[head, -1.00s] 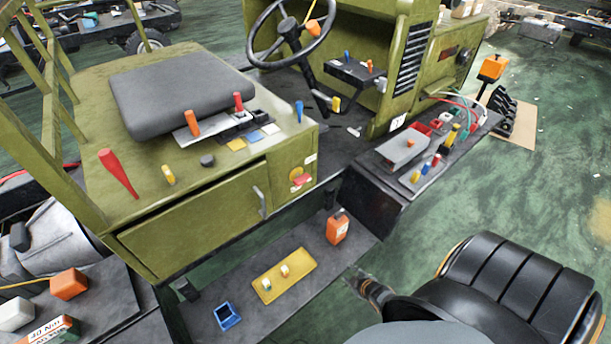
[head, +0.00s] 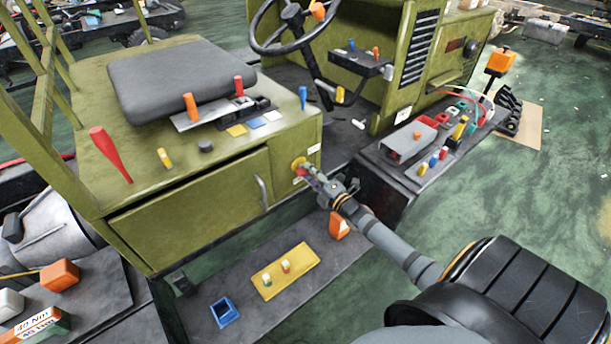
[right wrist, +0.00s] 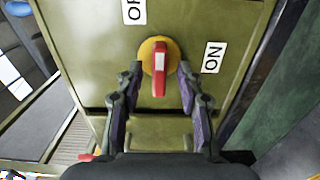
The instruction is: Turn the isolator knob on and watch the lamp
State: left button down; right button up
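The isolator knob (right wrist: 160,68) is a red handle with a white mark on a yellow disc. It is on the green seat box's end face, and its yellow disc (head: 298,163) shows in the head view. In the right wrist view the handle is upright, between an OFF label (right wrist: 133,10) and an ON label (right wrist: 212,57). My right gripper (right wrist: 159,72) is open, one finger on each side of the handle, with gaps visible. In the head view my right gripper (head: 306,173) covers part of the knob. I cannot tell which thing is the lamp. My left gripper is not in view.
A grey seat (head: 180,80) and several coloured levers are on the box. Below lies a shelf with a yellow plate (head: 300,255), a blue tray (head: 224,313) and an orange container (head: 339,226), partly behind my right arm. A side console (head: 400,180) stands to the right.

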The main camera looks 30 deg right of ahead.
jog(key=shift+w+a, duration=0.1)
jog(key=shift+w, duration=1.1)
grip_shut()
